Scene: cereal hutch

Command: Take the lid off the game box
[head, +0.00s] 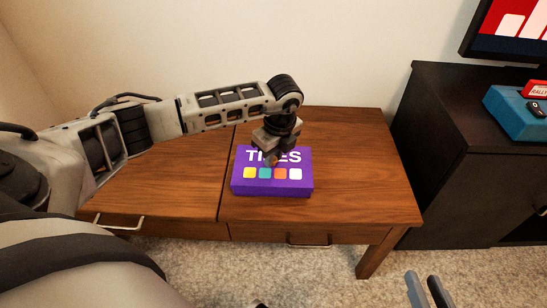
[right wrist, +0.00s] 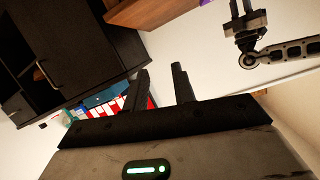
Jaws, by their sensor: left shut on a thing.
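The purple game box (head: 272,184) lies on the wooden table, with white lettering partly covered by my gripper and a row of coloured squares on its lid. The lid appears seated on the box; I see no clear gap. My left gripper (head: 271,160) is over the middle of the box top, shut on the lid, its fingertips partly hidden by the wrist. The left gripper also shows in the right wrist view (right wrist: 243,12). My right gripper (head: 428,290) is at the bottom right, away from the table, its fingers apart and empty; they show in the right wrist view (right wrist: 162,88).
The wooden table (head: 360,190) has free room right and left of the box. A black cabinet (head: 452,130) stands to the right, bearing a blue box (head: 512,112), a red box (head: 537,90) and a screen (head: 508,30). A wall is behind the table.

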